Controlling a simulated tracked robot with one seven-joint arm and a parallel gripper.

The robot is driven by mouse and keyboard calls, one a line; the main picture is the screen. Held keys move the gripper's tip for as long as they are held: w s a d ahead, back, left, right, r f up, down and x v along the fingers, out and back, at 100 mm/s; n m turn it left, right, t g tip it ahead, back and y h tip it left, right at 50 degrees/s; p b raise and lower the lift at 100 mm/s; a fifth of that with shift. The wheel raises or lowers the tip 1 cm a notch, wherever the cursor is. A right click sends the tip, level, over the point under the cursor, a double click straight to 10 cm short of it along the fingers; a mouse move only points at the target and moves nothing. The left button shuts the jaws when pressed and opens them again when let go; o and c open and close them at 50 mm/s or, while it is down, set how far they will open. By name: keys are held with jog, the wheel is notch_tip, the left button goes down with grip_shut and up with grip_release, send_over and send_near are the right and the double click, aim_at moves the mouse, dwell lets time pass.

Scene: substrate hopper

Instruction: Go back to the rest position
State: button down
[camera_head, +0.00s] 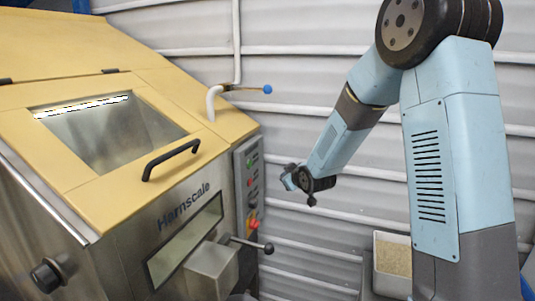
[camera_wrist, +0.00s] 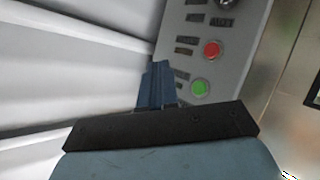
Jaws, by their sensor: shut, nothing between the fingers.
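My gripper (camera_head: 289,177) is at the end of my pale blue arm, in the air to the right of the hopper machine (camera_head: 125,231) in the head view. In the wrist view my gripper (camera_wrist: 157,66) is shut, its blue fingers together with nothing between them. Behind the fingers in that view is the grey control panel (camera_wrist: 219,50), with a red button (camera_wrist: 212,49) and a green button (camera_wrist: 199,88). The panel also shows in the head view (camera_head: 243,178), on the machine's right side. I see no contact between gripper and panel.
The machine has a yellow lid with a window (camera_head: 110,135) and a black handle (camera_head: 171,158). A blue-tipped lever (camera_head: 245,88) and a black-knobbed lever (camera_head: 250,244) stick out toward my arm. A bin of grainy material (camera_head: 393,260) stands low at right. A corrugated wall is behind.

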jog(key=s+d+r+m+g+h, duration=0.1)
jog(key=s+d+r+m+h, duration=0.1)
jog(key=s+d+r, duration=0.55)
jog(key=s+d+r+m+g+h, duration=0.25)
jog(key=s+d+r, duration=0.25)
jog(key=s, duration=0.5)
jog(key=s+d+r+m+g, duration=0.1)
jog(key=s+d+m, duration=0.1)
jog(key=s, duration=0.9)
jog(key=s+d+r+m+g, duration=0.2)
jog(key=s+d+m, duration=0.1)
jog(key=s, duration=0.9)
jog(key=shift+s, duration=0.3)
